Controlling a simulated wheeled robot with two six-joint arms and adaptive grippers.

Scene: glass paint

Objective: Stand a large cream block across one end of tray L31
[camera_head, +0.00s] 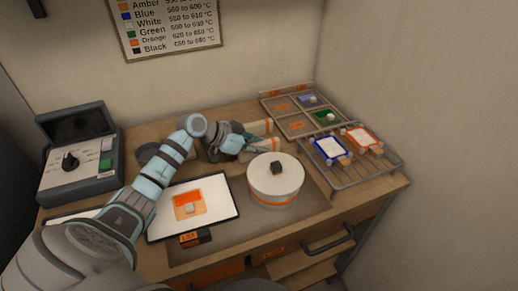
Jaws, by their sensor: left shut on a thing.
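My left gripper (248,138) reaches over the back of the table and is shut on a cream block. Two cream blocks with orange ends lie at its fingertips, a rear one (261,127) and a front one (262,146). The gripper partly hides them, so which one it holds is hard to tell; it looks like the front one. A white tray (222,214) with a dark rim lies in front of the arm, with an orange panel and a small pale piece on it. An orange label (189,238) is at its front edge; its text is too small to read surely. My right gripper is not in view.
A round white drum (275,190) with a dark knob stands right of the tray. A wire rack (348,177) with framed panels is at the right, a sectioned tray (279,105) behind it. A grey control box (81,164) stands at the left.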

